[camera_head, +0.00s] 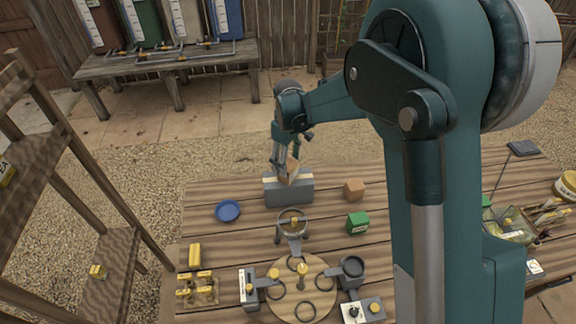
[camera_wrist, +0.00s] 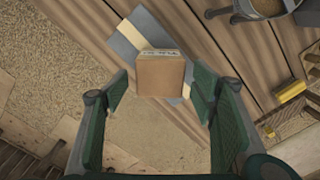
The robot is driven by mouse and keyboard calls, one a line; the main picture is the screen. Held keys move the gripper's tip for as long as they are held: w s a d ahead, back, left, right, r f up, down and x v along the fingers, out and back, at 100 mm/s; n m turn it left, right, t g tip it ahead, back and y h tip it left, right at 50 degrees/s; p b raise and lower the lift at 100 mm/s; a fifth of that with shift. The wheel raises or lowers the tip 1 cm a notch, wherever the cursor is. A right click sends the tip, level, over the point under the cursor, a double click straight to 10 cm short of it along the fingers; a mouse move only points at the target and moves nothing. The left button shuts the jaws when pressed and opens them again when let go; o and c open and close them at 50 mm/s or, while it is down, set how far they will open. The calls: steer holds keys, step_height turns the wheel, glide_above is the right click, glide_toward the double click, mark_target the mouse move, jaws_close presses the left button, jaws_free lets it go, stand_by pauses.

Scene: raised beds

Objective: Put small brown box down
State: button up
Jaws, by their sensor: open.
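A small brown box (camera_head: 291,171) is at the grey block (camera_head: 289,194) on the table, under my gripper (camera_head: 285,165); it looks tilted in the head view. In the wrist view the box (camera_wrist: 162,78) has a printed label along its top edge and lies over the grey block with its pale stripe (camera_wrist: 128,34). My gripper (camera_wrist: 160,92) is open, with one finger on each side of the box and a visible gap on both sides. Whether the box rests fully on the block cannot be told.
Another brown box (camera_head: 354,189), a green box (camera_head: 357,222) and a blue dish (camera_head: 228,211) stand on the wooden table (camera_head: 335,243). A grey holder with a round cup (camera_head: 292,222) is just in front of the block. A wooden shelf (camera_head: 40,170) stands at left.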

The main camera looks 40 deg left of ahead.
step_height(320, 180, up, 10)
steer(key=shift+f, duration=0.2)
stand_by(0.8)
steer(key=w+d+r+m+t, duration=0.1)
steer(key=d+r+m, duration=0.35)
steer(key=d, duration=0.85)
steer(key=d+r+m+t+y, duration=0.1)
steer(key=d+r, duration=0.6)
steer(key=d, duration=0.6)
steer(key=w+d+r+m+t, duration=0.1)
steer(key=d+r+m, duration=0.3)
steer(key=d, duration=0.9)
steer(key=s+d+m+t, duration=0.1)
steer(key=s+d+m, duration=0.1)
steer(key=s+d, duration=0.4)
steer(key=s+d+f+m+t, duration=0.1)
steer(key=s+d+m, duration=0.2)
steer(key=d, duration=1)
steer(key=s+d+f+m+t+h, duration=0.1)
steer(key=s+d+m+t, duration=0.1)
steer(key=s+d, duration=0.8)
steer(key=shift+m, duration=0.75)
